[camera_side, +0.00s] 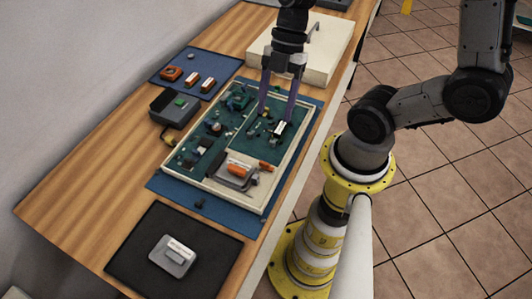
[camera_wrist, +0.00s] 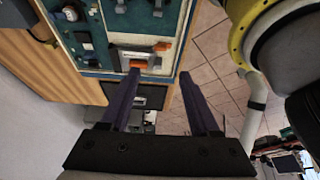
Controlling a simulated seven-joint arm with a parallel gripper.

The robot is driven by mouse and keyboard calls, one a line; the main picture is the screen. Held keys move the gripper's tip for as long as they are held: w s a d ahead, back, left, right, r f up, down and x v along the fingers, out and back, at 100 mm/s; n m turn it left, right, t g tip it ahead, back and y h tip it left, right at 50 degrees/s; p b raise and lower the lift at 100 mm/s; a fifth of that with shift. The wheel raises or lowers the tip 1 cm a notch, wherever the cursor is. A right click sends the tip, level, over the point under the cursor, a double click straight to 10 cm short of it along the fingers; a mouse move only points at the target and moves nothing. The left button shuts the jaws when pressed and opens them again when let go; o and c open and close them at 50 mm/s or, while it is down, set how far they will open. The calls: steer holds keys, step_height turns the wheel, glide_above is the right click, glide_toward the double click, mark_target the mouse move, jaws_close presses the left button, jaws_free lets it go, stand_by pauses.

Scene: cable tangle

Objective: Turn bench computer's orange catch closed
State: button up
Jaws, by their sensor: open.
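The bench computer is an open cream-framed case (camera_side: 178,178) with green boards, lying on a blue mat. A small orange piece that looks like the catch (camera_side: 265,166) sits beside a grey-framed module (camera_side: 233,182) near the case's front end. The module also has an orange part with a white label. My gripper (camera_side: 277,113) is open and empty, fingers pointing down over the boards, behind the catch. Its fingers also show in the wrist view (camera_wrist: 160,74).
A black mat (camera_side: 135,245) with a grey labelled box (camera_side: 172,256) lies in front. A grey device (camera_side: 173,110) and a blue mat (camera_side: 222,68) with orange parts are at the left. A cream box (camera_side: 325,48) stands behind. Bare wood (camera_side: 80,200) is at the left.

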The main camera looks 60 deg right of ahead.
mark_target(266, 166)
steer(key=x, duration=1.2)
steer(key=shift+a+f, duration=0.15)
steer(key=shift+f, duration=0.25)
jaws_close()
